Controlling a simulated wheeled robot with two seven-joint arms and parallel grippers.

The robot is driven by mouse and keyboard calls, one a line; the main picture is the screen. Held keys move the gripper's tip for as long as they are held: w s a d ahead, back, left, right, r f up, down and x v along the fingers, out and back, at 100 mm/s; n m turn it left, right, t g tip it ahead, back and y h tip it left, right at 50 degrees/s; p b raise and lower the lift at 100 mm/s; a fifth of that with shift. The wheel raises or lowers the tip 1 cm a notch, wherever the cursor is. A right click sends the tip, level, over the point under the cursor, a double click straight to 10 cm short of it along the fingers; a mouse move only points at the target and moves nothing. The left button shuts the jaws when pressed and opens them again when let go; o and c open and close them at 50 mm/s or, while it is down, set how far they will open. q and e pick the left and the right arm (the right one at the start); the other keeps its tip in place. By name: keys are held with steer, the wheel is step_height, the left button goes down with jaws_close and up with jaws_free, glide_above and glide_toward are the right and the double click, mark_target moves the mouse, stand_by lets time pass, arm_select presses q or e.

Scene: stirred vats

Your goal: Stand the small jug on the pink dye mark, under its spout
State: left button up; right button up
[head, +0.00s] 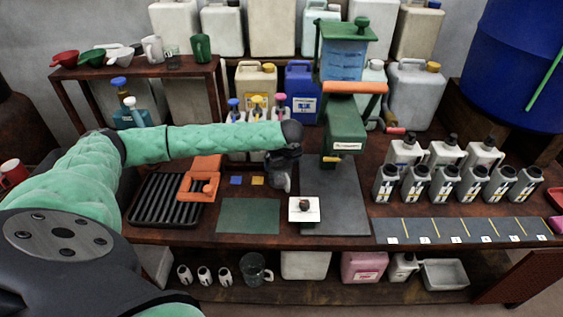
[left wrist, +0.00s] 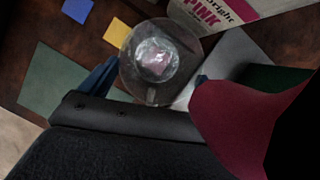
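The small jug is a clear round vessel (left wrist: 160,62), seen from above in the left wrist view with its handle toward my gripper. In the head view it shows as a small greyish shape (head: 281,183) below my left gripper. A pink patch (left wrist: 155,60) shows through its bottom, in line with the blue mark (head: 236,180) and the yellow mark (head: 257,180). The jug looks upright over it. My left gripper (left wrist: 152,78) has its blue fingertips spread on either side of the handle, seemingly not pressing it. My right gripper is not in view.
A container with a pink label (left wrist: 210,12) stands behind the jug. A dark red shape (left wrist: 235,105) is close to the wrist camera. A green press-like machine (head: 346,125), a black rack (head: 160,200) and several grey bottles (head: 443,185) stand around. A green mat (head: 248,216) lies bare in front.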

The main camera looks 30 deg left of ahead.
arm_select(q)
steer(key=shift+o, duration=0.8)
steer(key=b+v, duration=0.2)
steer(key=v, duration=1)
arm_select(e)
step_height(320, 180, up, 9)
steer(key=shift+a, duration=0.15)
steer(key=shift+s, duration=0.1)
